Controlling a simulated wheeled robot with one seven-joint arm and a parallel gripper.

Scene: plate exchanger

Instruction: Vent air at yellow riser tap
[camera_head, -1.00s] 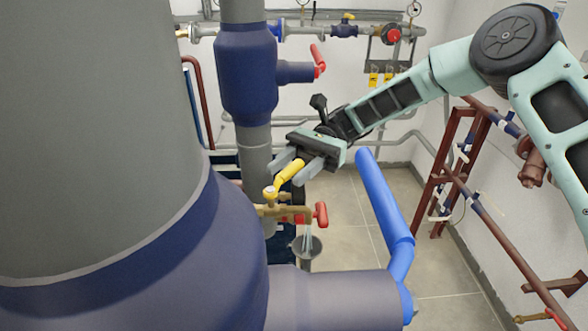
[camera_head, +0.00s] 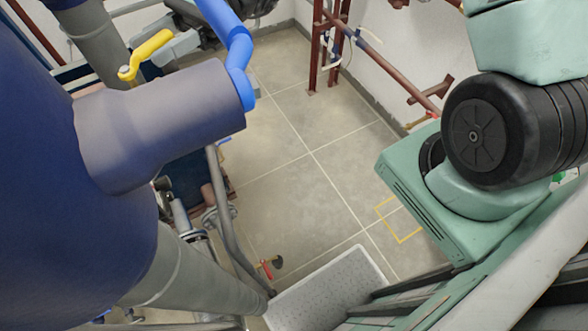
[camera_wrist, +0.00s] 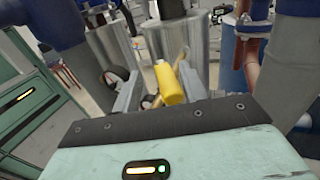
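The yellow tap lever (camera_head: 150,50) shows at the upper left of the head view, just past the large grey-blue pipe stub. Its pivot end is at the lower left and its grip slants up to the right. My gripper (camera_head: 172,52) is at the lever, partly cut by the top edge and pipes. In the wrist view the yellow lever (camera_wrist: 169,83) lies between my two fingers (camera_wrist: 160,92). The fingers stand apart, with a gap on the left of the lever; contact on the right I cannot tell. The tap's body and outlet are hidden.
A brown pipe frame (camera_head: 325,50) stands by the back wall. The tiled floor (camera_head: 310,150) is clear in the middle. A pale speckled slab (camera_head: 330,290) lies below.

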